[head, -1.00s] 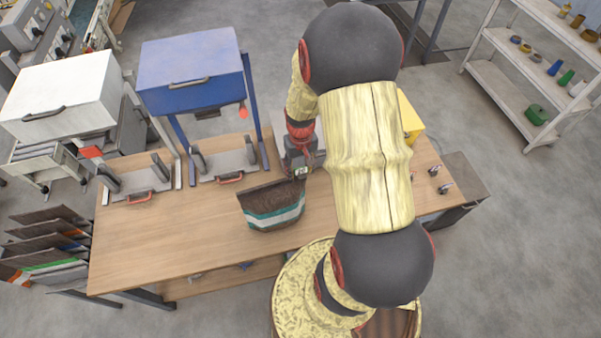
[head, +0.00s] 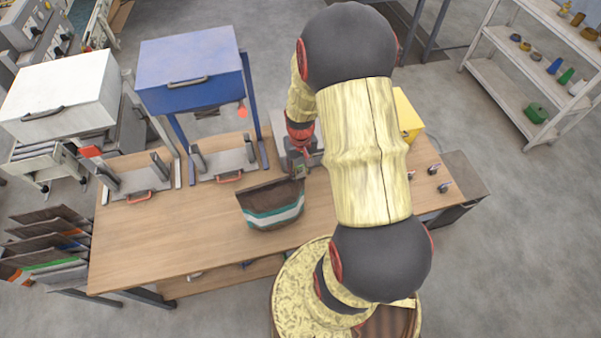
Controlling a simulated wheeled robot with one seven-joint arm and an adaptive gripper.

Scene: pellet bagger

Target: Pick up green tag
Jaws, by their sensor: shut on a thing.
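My gripper (head: 301,172) points down just above the table, at the right upper corner of a brown bag. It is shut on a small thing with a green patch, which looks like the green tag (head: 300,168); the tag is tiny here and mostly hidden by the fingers. The brown bag (head: 272,206) with a teal and white band stands on the wooden table. I cannot tell whether the gripper touches the bag.
The wooden table (head: 160,240) has free room left of the bag. Behind it stand a blue box on posts (head: 190,75) and a white box (head: 62,95). A yellow object (head: 408,116) and small knobs (head: 433,170) are at the right. My arm hides the table's middle right.

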